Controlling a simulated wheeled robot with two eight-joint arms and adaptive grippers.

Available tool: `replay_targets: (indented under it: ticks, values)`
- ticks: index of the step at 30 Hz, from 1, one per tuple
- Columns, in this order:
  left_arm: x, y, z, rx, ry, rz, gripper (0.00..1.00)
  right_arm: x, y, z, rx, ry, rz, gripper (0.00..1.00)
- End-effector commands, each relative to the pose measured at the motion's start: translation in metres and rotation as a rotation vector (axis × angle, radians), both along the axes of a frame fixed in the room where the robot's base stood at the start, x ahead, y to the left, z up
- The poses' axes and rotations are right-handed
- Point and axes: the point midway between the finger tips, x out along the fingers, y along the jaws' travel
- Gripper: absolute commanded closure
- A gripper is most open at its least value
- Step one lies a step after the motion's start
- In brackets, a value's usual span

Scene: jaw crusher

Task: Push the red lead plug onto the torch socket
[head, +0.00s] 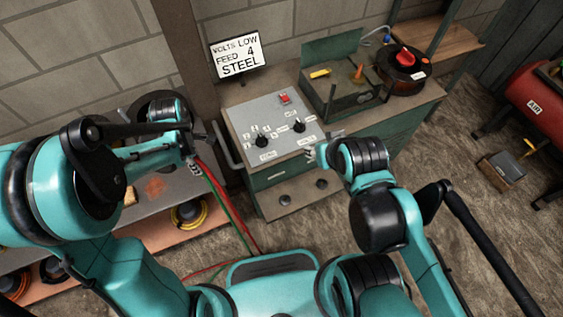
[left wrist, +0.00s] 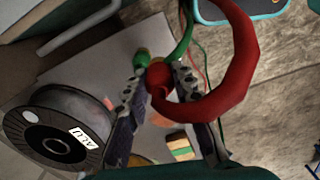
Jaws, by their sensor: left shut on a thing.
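My left gripper (head: 196,158) is at the left of the welding machine (head: 268,112) in the head view. In the left wrist view its two fingers (left wrist: 160,82) close on the red lead plug (left wrist: 159,80), and the thick red lead (left wrist: 245,60) loops off to the right. A green lead (left wrist: 140,57) with a green end passes close beside the fingers. Two dark round fittings (head: 285,199) show low on the machine's front; I cannot tell which is the torch socket. My right gripper (head: 314,154) is at the machine's front right edge, its opening unclear.
The red and green leads (head: 222,195) hang down to the floor. A shelf (head: 150,188) with cable coils stands at left. A black spool (left wrist: 62,128) lies near the fingers in the left wrist view. Floor in front is clear.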

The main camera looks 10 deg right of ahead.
Motion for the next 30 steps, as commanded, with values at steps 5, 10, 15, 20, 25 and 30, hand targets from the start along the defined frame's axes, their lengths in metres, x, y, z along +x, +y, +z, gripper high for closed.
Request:
replay_targets:
  ticks: [5,10,15,20,25,30]
  values:
    - [0.003,0.003,-0.013,0.001,0.000,-0.528,1.00,0.000,0.000,-0.014,0.000,0.000,0.000,0.60]
    - [0.005,0.005,-0.022,0.001,0.001,-1.024,1.00,0.000,0.000,-0.023,0.000,0.000,0.000,0.60]
    - [0.006,0.007,-0.028,0.002,0.001,-1.393,1.00,0.000,0.000,-0.029,0.000,0.000,0.000,0.60]
    - [0.007,0.008,-0.030,0.002,0.001,-1.568,1.00,0.000,0.000,-0.031,0.000,0.000,0.000,0.60]
    - [0.007,0.008,-0.030,0.002,0.001,-1.618,1.00,0.000,0.000,-0.031,0.000,0.000,0.000,0.60]
    - [0.007,0.008,-0.030,0.002,0.001,-1.617,1.00,0.000,0.000,-0.031,0.000,0.000,0.000,0.60]
